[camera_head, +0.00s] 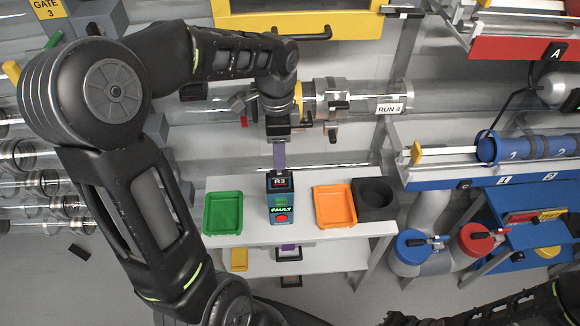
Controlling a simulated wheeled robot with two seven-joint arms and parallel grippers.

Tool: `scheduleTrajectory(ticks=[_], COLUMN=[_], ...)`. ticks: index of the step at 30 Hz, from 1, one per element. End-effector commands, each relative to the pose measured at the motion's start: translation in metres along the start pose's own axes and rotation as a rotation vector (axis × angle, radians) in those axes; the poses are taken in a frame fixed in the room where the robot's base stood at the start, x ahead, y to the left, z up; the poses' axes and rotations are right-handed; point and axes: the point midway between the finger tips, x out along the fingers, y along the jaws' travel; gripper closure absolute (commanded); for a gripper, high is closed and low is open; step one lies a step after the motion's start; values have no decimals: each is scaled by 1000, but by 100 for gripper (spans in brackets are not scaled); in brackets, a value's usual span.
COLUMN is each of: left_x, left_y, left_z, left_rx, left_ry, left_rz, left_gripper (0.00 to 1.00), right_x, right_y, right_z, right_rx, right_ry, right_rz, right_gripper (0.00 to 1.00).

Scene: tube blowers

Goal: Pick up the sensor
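My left gripper (278,134) points down over the front table, just above and behind a dark box labelled R3 (281,181). A narrow purple piece (280,156) shows directly below the gripper, between it and the R3 box. I cannot tell whether the fingers close on it or it stands behind them. Below the R3 label is a teal FAULT panel (281,209) with a red button. No part is marked as the sensor, so I cannot tell which it is. My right gripper is out of view; only part of my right arm shows at bottom right.
A green tray (207,226) lies left of the R3 box. A clear tube marked RUN 4 (365,104) runs behind my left gripper. A yellow-framed unit (330,22) hangs above.

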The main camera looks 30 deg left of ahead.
Motion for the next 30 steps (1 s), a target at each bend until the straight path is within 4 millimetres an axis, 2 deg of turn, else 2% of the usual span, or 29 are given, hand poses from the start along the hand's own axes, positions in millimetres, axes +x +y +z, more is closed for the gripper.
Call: scheduleTrajectory(ticks=[8, 16, 26, 30], left_x=[1, 25, 28, 40], left_y=[0, 1, 0, 2], left_z=[0, 0, 0, -1], left_rx=[-1, -2, -2, 0], left_ry=[0, 0, 0, -1], left_rz=[1, 2, 1, 4], left_gripper=[45, 45, 45, 45], right_x=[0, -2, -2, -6], right_y=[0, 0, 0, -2], right_z=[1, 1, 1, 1], right_rx=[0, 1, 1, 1], right_ry=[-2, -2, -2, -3], right_rz=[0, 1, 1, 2], right_gripper=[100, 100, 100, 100])
